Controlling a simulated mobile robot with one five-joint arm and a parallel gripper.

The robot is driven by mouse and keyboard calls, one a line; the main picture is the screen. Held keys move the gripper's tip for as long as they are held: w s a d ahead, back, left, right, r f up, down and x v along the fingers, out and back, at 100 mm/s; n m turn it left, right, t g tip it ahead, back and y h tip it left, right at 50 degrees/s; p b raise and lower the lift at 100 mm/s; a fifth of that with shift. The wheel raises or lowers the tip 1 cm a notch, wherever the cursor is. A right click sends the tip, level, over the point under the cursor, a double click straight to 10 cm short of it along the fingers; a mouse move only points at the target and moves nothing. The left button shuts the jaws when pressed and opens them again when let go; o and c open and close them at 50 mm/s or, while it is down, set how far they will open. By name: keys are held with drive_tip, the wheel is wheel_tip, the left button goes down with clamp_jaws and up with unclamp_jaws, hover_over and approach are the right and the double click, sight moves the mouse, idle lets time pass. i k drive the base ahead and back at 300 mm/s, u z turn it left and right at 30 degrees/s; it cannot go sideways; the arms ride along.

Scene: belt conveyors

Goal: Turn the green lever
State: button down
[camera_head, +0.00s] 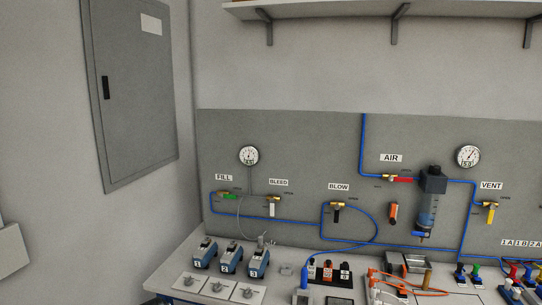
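The green lever (230,196) is on a small brass valve under the FILL label (224,177), at the left of the grey wall panel. The lever lies roughly level, pointing right. The valve joins a blue pipe (210,208) that bends down at its left. My gripper is not in view, so its state and place do not show.
Other valves on the panel have a white lever (271,209) under BLEED, a black one (336,215) under BLOW, a red one (402,180) under AIR and a yellow one (490,214) under VENT. The bench below holds blue numbered units (231,258). A shelf (380,10) hangs above.

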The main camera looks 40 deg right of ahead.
sight(221, 195)
drive_tip(key=z, duration=2.1)
drive_tip(key=k, duration=1.35)
drive_tip(key=u, duration=0.8)
drive_tip(key=i, duration=1.5)
drive_tip(key=z, duration=0.05)
